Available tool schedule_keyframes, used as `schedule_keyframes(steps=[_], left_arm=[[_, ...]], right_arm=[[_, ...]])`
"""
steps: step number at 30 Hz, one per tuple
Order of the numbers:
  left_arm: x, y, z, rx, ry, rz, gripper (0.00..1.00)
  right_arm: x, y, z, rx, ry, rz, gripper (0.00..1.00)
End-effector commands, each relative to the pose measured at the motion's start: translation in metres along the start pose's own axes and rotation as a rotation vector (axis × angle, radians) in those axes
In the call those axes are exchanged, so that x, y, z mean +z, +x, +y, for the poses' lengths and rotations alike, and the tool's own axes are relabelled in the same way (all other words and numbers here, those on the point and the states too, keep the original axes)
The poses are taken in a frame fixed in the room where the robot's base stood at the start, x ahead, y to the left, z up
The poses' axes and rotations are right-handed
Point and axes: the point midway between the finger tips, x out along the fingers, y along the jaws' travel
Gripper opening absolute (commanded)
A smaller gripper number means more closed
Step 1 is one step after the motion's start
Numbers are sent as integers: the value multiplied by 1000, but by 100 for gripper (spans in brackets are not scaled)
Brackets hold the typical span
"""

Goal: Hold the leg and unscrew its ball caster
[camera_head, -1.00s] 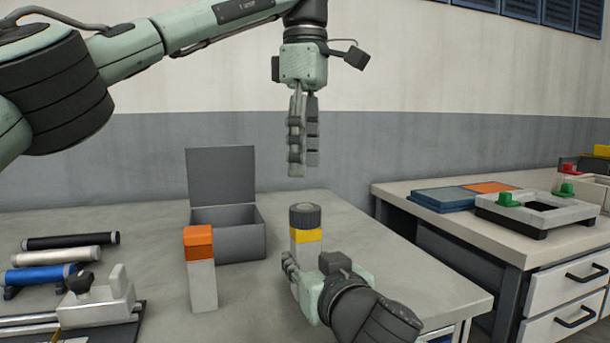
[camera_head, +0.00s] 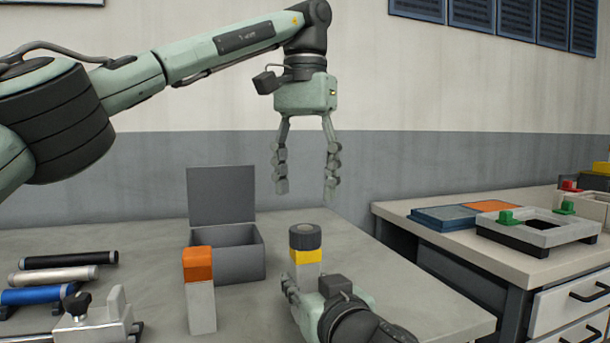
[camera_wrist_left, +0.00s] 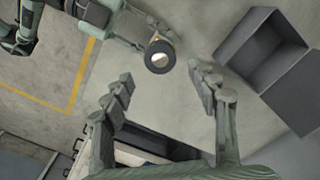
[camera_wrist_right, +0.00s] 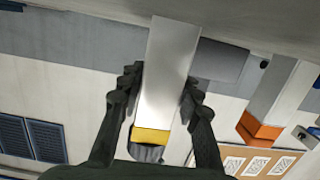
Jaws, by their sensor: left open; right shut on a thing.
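The leg is a pale grey square post (camera_wrist_right: 170,65) with a yellow band (camera_head: 306,257), standing upright on the table. A dark round ball caster (camera_head: 305,237) sits on its top end. In the left wrist view the caster (camera_wrist_left: 160,57) shows from above as a dark ring around a pale ball. My right gripper (camera_head: 291,290) is shut on the leg below the yellow band, with a finger on each side in the right wrist view (camera_wrist_right: 160,85). My left gripper (camera_head: 307,192) is open and empty, pointing down above the caster and clear of it.
An orange-topped grey post (camera_head: 199,290) stands left of the leg. An open grey box (camera_head: 238,262) is behind it. Several tubes (camera_head: 68,259) and a clamp fixture (camera_head: 92,322) lie at left. A second bench (camera_head: 520,262) with trays stands at right.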

Motion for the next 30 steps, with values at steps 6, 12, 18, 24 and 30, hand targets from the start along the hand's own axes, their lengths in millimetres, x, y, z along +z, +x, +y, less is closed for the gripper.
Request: schedule_keyframes(steps=[6,12,18,24,30], left_arm=[[0,35,0,2,3,-3,59],[0,61,-1,0,-2,0,59],[0,73,-1,0,-4,2,59],[0,74,0,0,-4,1,59],[0,74,0,0,-4,1,40]], right_arm=[[0,0,0,1,0,-1,0],[0,0,0,1,0,-1,0],[0,0,0,1,0,-1,0],[1,0,0,1,0,-1,0],[1,0,0,0,0,-1,0]])
